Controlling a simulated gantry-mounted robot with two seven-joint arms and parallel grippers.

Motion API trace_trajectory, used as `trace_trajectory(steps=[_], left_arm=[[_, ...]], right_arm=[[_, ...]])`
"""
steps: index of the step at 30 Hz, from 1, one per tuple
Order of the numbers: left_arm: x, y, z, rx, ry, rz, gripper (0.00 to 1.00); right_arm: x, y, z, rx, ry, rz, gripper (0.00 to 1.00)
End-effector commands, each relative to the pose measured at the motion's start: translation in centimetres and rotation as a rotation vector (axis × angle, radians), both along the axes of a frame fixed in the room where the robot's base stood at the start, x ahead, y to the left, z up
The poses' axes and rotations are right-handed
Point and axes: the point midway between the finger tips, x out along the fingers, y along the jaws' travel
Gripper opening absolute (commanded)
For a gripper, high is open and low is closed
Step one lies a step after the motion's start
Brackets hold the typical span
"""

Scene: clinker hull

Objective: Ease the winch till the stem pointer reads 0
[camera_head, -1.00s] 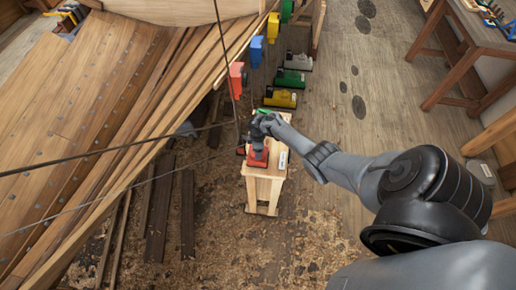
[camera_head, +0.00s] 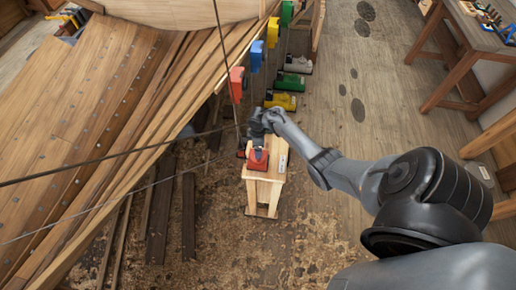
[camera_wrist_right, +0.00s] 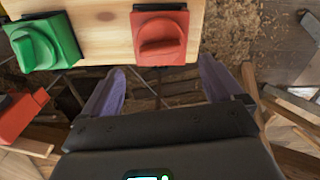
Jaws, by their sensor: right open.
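A wooden stand (camera_head: 265,190) is in the middle of the head view, with a red control (camera_head: 258,160) on top. In the right wrist view a red knob (camera_wrist_right: 160,38) and a green knob (camera_wrist_right: 42,44) sit side by side on pale wood. My right gripper (camera_head: 256,126) is by the far end of the stand. In the wrist view its two lilac fingers (camera_wrist_right: 162,88) are apart, empty and clear of the red knob. Yellow (camera_head: 281,101), green (camera_head: 289,81) and grey (camera_head: 298,64) winch-like units stand on the floor beyond. I cannot make out the stem pointer's reading.
The planked hull (camera_head: 90,90) fills the left, with dark lines crossing before it. Red (camera_head: 237,84), blue (camera_head: 257,54) and yellow (camera_head: 272,31) blocks hang along its edge. A workbench (camera_head: 480,30) stands at the upper right. The floor between is open.

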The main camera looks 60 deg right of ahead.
Motion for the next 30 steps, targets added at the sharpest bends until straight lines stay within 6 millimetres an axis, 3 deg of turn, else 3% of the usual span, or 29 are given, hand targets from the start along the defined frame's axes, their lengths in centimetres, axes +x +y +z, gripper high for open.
trace_trajectory(steps=[3, 9, 20, 26, 30], left_arm=[[0.0, 0.1, 0.7, 0.003, 0.000, -0.002, 0.43], [0.0, 0.1, 1.1, 0.003, 0.000, -0.002, 0.43], [0.0, -0.1, 1.2, -0.005, 0.000, 0.004, 0.43], [0.0, -0.2, 1.2, -0.011, 0.000, 0.007, 0.43], [0.0, -0.2, 1.2, -0.010, -0.001, 0.006, 0.43]], right_arm=[[0.0, 0.0, 2.0, -0.001, -0.001, 0.000, 0.94], [0.0, 0.1, 3.7, 0.001, 0.001, 0.000, 0.94], [-0.1, 0.0, 4.1, -0.001, 0.001, 0.000, 0.94], [-0.2, -0.1, 4.1, -0.002, 0.008, -0.054, 0.66], [-0.3, -1.9, 5.2, -0.055, 0.027, -0.355, 0.45]])
